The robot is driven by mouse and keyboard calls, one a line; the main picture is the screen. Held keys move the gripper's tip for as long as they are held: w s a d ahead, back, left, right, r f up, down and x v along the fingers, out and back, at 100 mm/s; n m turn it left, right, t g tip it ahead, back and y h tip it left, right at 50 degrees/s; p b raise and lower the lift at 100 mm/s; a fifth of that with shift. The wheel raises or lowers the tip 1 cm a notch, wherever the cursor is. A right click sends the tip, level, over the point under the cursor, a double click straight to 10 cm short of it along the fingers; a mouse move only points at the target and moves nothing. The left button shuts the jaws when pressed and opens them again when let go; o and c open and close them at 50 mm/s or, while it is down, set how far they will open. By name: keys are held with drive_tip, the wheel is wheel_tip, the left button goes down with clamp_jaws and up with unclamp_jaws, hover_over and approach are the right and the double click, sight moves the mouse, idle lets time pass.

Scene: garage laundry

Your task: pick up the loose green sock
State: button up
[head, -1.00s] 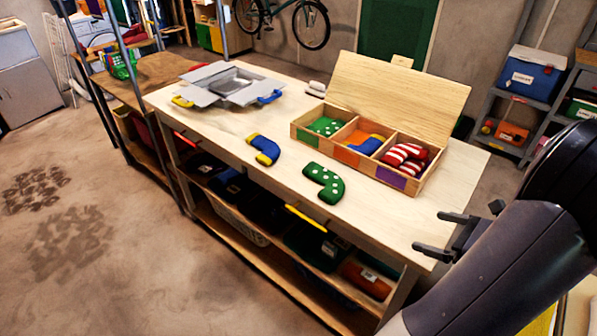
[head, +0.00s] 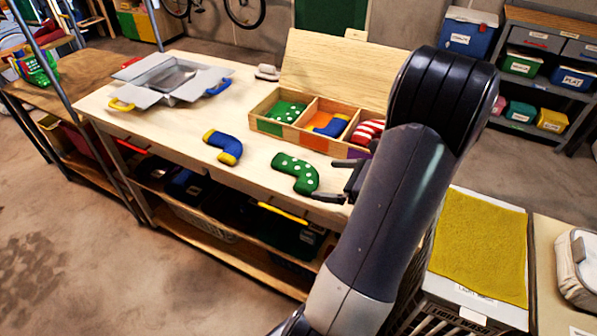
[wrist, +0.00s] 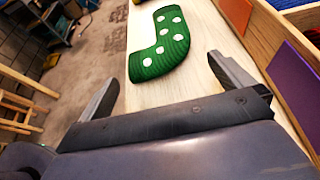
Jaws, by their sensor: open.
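The loose green sock (head: 296,172) with white dots lies on the light wooden table (head: 180,128), in front of the three-part wooden box (head: 262,126). It also shows in the wrist view (wrist: 160,50), ahead of my jaws. My gripper (head: 335,180) is just right of the sock in the head view. In the wrist view my gripper (wrist: 165,82) has its two fingers wide apart and nothing between them; the sock's near end lies just beyond. Another green dotted sock (head: 287,111) lies in the box's left compartment. My arm hides the box's right end.
A loose blue and yellow sock (head: 224,146) lies left of the green one. The box holds a blue and yellow sock (head: 331,124) and a red and white striped one (head: 367,132). A grey open carton (head: 172,80) stands at the table's far left.

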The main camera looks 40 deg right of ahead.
sight(313, 178)
drive_tip(key=shift+a+x, duration=0.15)
drive_tip(key=shift+x, duration=1.05)
drive_tip(key=shift+a+x, duration=0.15)
drive_tip(key=shift+x, duration=1)
drive_tip(key=shift+r, duration=0.1)
drive_tip(key=shift+c, duration=0.3)
drive_tip(key=c, duration=0.8)
drive_tip(key=shift+r, duration=0.1)
